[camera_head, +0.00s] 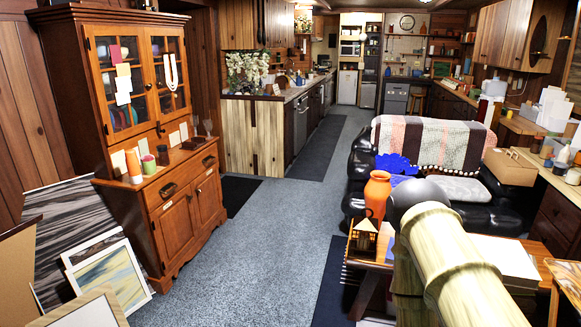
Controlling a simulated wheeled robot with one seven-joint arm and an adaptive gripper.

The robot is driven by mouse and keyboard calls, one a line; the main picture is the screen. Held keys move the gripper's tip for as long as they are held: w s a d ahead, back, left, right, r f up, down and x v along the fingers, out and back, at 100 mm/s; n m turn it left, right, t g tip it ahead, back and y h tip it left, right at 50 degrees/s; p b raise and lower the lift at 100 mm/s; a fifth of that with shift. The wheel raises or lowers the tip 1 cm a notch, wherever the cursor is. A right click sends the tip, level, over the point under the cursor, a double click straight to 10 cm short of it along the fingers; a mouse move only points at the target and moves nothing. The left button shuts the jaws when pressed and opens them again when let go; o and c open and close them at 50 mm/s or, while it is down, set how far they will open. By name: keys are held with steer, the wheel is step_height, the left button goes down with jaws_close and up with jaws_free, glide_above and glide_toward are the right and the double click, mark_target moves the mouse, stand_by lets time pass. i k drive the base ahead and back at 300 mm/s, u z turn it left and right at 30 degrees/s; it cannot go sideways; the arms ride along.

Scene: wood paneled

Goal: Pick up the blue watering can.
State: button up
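No blue watering can can be made out for certain. A bright blue object (396,164) with a scalloped edge shows at the left end of the black sofa, behind an orange vase (377,194); its full shape is unclear. A small blue patch (390,247) also shows low beside the vase, mostly hidden by my arm. My arm, with pale wood-like links and a dark grey rounded part, crosses the lower right over a wooden table (366,262). My gripper's fingers do not show.
A small house-shaped lantern (363,238) stands on the table. The black sofa (478,215) carries a patchwork blanket (430,140). A wooden cabinet (180,205) and framed pictures (108,272) stand at left. A cardboard box (510,167) is at right. The grey carpet (270,230) in the middle is clear.

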mark_target(299, 80)
steer(key=i, duration=8.05)
steer(key=z, duration=0.8)
steer(key=i, duration=2.25)
steer(key=z, duration=0.1)
